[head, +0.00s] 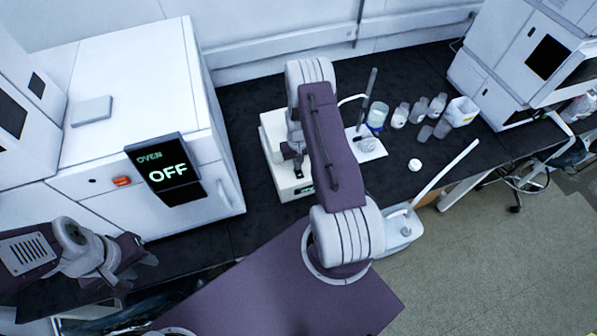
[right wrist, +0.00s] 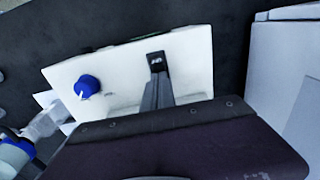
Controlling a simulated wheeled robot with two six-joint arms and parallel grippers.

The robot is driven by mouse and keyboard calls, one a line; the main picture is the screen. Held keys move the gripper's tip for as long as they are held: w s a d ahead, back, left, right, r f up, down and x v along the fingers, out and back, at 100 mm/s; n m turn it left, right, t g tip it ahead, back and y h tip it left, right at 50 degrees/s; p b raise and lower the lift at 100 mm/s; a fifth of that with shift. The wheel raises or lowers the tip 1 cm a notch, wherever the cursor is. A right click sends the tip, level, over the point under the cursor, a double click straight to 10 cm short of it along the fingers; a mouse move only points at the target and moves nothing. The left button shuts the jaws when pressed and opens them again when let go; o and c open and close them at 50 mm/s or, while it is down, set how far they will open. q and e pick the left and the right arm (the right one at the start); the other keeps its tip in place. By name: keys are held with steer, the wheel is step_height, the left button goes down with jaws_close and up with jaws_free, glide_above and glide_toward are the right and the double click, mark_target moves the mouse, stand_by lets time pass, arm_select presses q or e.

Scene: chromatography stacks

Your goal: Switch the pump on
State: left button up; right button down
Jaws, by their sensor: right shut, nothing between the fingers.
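The pump appears to be the white box (head: 273,128) with a small lit display, partly hidden behind my right arm in the head view. In the right wrist view, the white box (right wrist: 115,65) carries a blue knob (right wrist: 88,87) and a small black switch (right wrist: 156,59). My right gripper (head: 298,172) is shut and empty over the box. In the right wrist view, its fingertips (right wrist: 158,80) are right at the switch's lower edge. I cannot tell whether they touch it. My left gripper (head: 143,258) is at the lower left, away from the pump; its jaws are unclear.
A white oven (head: 140,75) reading OFF stands left of the pump. Several bottles and jars (head: 399,115) and a white rack (head: 461,111) stand to the right on the dark bench (head: 245,98). A white instrument (head: 500,60) stands at the far right.

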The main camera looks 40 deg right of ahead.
steer(key=shift+f+b, duration=0.3)
steer(key=shift+f, duration=0.05)
step_height(320, 180, up, 7)
steer(key=p, duration=0.5)
steer(key=shift+r, duration=0.1)
stand_by(0.6)
